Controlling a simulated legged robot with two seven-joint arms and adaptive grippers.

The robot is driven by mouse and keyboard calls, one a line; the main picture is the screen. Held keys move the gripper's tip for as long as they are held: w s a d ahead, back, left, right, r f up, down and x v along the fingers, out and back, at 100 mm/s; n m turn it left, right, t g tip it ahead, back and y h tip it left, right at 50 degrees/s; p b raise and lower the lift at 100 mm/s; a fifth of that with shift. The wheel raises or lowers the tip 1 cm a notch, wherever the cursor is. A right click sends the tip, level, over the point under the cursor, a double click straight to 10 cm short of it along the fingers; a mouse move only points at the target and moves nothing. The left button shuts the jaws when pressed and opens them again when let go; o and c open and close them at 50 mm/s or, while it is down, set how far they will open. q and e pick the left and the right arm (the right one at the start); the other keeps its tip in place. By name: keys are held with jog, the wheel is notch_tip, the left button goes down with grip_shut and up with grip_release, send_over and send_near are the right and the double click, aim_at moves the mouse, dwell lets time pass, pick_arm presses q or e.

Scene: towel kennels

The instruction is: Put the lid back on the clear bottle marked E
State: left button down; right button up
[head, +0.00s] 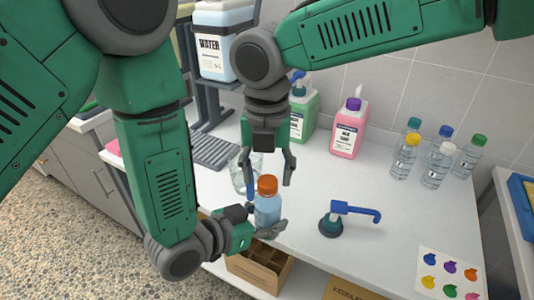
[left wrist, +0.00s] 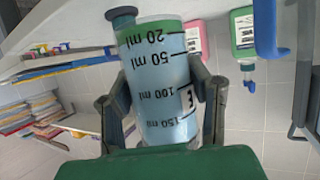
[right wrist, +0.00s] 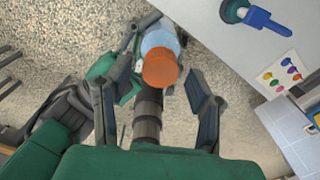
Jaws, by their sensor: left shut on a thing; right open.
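The clear bottle (head: 266,210) holds pale blue liquid and stands upright in my left gripper (head: 254,222), at the counter's front edge. In the left wrist view the bottle (left wrist: 158,75) appears upside down, with ml marks and part of a label reading E. Both left fingers press its sides. An orange lid (head: 267,185) sits on its top; I cannot tell whether it is screwed tight. My right gripper (head: 269,172) is open just above, its fingers either side of the lid. In the right wrist view the lid (right wrist: 160,68) shows between the fingertips, touching neither.
A blue pump head (head: 350,212) lies on the counter to the right. Several capped bottles (head: 436,165) stand behind it. A pink soap bottle (head: 348,130) and a green one (head: 304,112) stand at the back. A colour card (head: 450,275) lies front right. A divided box (head: 258,270) is below.

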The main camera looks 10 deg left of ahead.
jog(key=shift+f, duration=0.85)
jog(key=shift+c, duration=0.5)
grip_shut()
jog(key=m, duration=0.6)
jog(key=shift+m, duration=0.3)
jog(key=m, duration=0.6)
jog(key=shift+s+a, duration=0.1)
jog(key=shift+o, duration=0.8)
grip_release()
